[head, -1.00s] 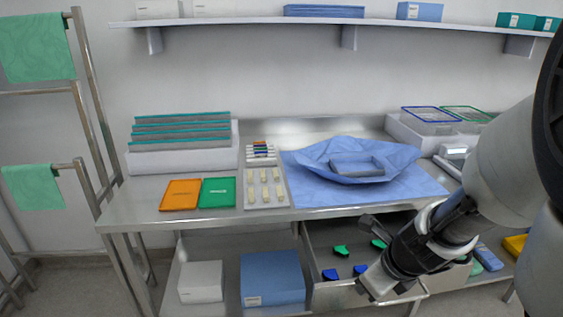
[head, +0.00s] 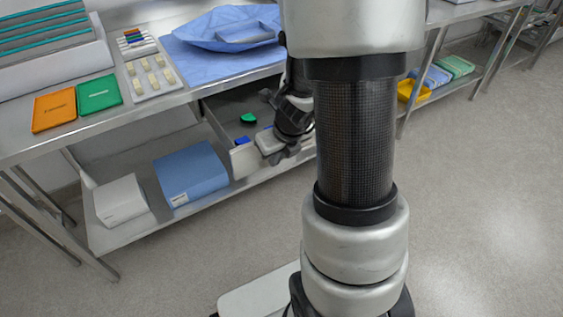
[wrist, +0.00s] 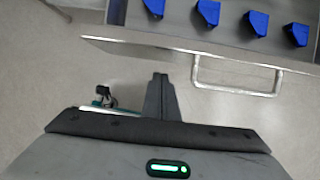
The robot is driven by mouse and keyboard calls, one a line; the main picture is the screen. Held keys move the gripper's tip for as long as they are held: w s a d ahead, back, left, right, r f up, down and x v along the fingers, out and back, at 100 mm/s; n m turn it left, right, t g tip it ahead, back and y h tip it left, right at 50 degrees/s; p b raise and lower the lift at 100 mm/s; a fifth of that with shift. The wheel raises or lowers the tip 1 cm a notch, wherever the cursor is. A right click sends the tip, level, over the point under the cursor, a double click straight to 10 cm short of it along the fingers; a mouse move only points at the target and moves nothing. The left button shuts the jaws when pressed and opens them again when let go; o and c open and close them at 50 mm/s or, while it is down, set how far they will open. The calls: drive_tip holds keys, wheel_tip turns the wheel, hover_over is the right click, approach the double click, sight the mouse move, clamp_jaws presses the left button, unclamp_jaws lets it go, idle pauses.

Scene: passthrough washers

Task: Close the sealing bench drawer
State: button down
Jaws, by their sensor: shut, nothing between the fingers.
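The sealing bench drawer stands open under the metal bench. Its front panel (head: 244,162) shows in the head view, partly hidden by my arm. In the wrist view the drawer front (wrist: 135,47) runs across the top, with a wire loop handle (wrist: 235,88) on its outer side. Several blue pieces (wrist: 257,22) lie inside, and a green piece (head: 248,118) shows in the head view. My gripper (wrist: 160,78) is shut and empty. It is outside the drawer, left of the handle in the wrist view, and appears apart from the front panel.
The bench top (head: 30,147) carries orange and green trays, a parts tray and a blue wrap (head: 222,30). A blue box (head: 190,175) and a white box (head: 120,200) sit on the shelf left of the drawer. The floor (head: 480,200) at right is clear.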

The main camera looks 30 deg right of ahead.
drive_tip(key=shift+w+a+r, duration=0.1)
drive_tip(key=shift+w, duration=0.95)
